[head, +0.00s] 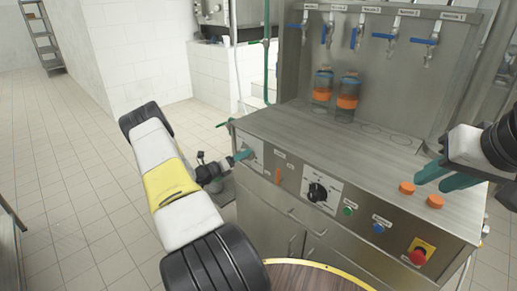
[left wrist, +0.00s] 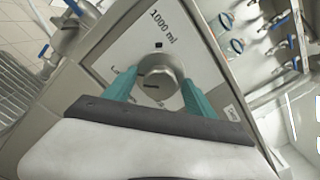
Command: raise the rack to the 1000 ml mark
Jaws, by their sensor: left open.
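The left front panel carries a 1000 ml label (left wrist: 163,25) and a round silver knob (left wrist: 158,72), seen in the left wrist view. My left gripper (left wrist: 157,84) is open, with one teal finger on each side of the knob. Contact is not clear. In the head view my left gripper (head: 240,156) is at the machine's left front panel, and the knob there is mostly hidden. My right gripper (head: 428,183) is open and empty above the right of the counter. I cannot tell which part is the rack.
The steel counter (head: 300,122) holds two bottles with orange bands (head: 322,90) (head: 347,97) below several blue-handled taps (head: 362,32). A black dial (head: 317,192), green (head: 347,210) and blue buttons (head: 378,227), and a red stop button (head: 418,257) line the front. Orange caps (head: 407,188) lie near my right gripper.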

